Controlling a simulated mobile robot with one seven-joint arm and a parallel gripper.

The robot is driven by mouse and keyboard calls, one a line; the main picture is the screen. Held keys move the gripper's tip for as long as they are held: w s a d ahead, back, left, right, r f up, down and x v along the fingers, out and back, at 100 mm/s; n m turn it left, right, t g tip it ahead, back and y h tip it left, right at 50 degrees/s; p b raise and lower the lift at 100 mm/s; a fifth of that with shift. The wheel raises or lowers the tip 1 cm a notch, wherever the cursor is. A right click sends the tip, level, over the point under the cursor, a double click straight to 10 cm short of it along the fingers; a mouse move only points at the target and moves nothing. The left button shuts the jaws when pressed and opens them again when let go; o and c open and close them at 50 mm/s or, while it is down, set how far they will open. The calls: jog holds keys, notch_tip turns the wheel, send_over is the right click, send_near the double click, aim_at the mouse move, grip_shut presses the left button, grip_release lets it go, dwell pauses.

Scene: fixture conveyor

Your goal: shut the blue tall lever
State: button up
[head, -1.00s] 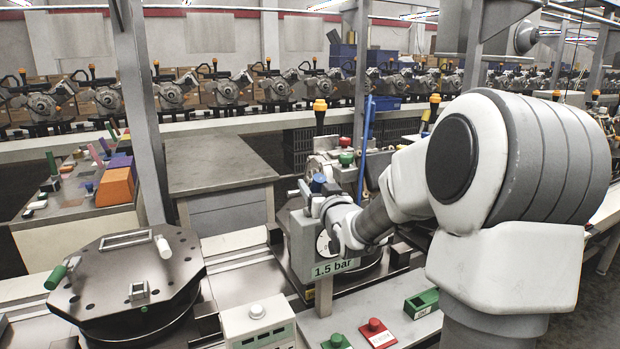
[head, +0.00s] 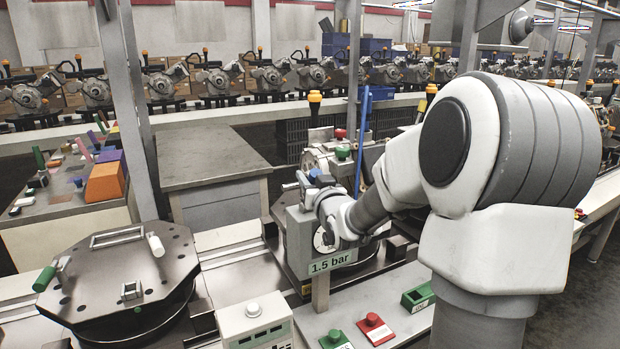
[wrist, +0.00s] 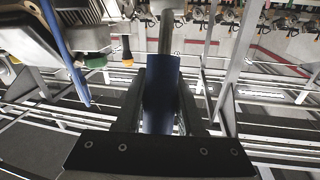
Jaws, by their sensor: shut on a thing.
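My gripper (wrist: 160,100) is shut on a dark blue handle (wrist: 162,82) at the end of a grey rod, which looks like the blue tall lever. The handle lies between the two dark fingers and the rod runs away from me at the top of the wrist view. In the head view my gripper (head: 312,187) is behind the grey post with the 1.5 bar sign. Only a little of the blue handle (head: 323,180) shows there. The lever's base is hidden by the post and my arm.
A thin upright blue bar (head: 362,135) stands just behind my wrist, with a green knob (head: 343,153) beside it. The 1.5 bar sign (head: 331,262) is close in front. A round dark fixture (head: 125,265) with green and white handles is at left.

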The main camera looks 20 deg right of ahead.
grip_shut()
dwell(1.0)
